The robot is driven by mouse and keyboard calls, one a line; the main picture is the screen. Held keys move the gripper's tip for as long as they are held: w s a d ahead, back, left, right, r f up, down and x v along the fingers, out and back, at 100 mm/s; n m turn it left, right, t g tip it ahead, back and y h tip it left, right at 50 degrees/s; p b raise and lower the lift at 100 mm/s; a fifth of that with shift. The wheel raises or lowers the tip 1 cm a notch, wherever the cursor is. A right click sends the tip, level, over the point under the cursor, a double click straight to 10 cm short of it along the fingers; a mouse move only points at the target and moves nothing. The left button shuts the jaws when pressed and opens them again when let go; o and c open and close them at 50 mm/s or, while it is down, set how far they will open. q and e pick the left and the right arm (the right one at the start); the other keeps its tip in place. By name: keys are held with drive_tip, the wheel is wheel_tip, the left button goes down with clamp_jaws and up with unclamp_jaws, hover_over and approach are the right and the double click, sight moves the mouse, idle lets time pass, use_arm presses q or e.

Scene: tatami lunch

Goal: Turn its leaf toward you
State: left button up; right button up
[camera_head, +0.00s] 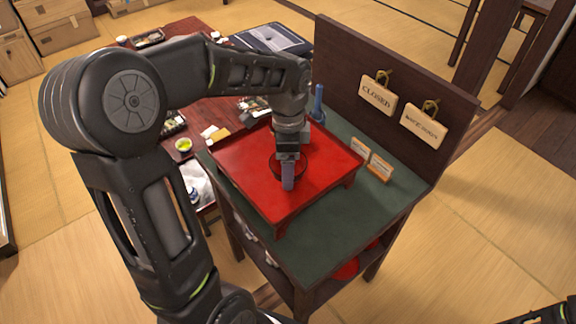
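No leaf can be made out in this view. A red tray-table (250,180) with short legs stands on the green top of a dark wooden stand. A dark round item (272,165) with a thin rim lies near the middle of the tray, mostly hidden behind my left gripper. My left gripper (288,184) points down over this item, its fingers seen nearly edge-on. I cannot tell whether it touches or holds anything. Of my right arm only a dark piece shows at the bottom right corner; its gripper is out of view.
A dark upright board (400,100) edges the stand's right side, with a CLOSED sign (378,95) and another wooden sign (423,123) hung on it. Small wooden cards (380,167) stand below. A blue cylinder (318,103) stands behind the tray. The green front (330,240) is clear.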

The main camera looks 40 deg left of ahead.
use_arm(q)
drive_tip(key=n, duration=0.3)
drive_tip(key=shift+f+b, duration=0.55)
drive_tip(key=shift+f, duration=0.2)
drive_tip(key=shift+f, duration=0.25)
drive_tip(key=o, duration=1.4)
drive_tip(key=shift+o, duration=0.2)
drive_tip(key=shift+r, duration=0.1)
drive_tip(key=shift+r+p, duration=1.9)
drive_tip(key=shift+r, duration=0.55)
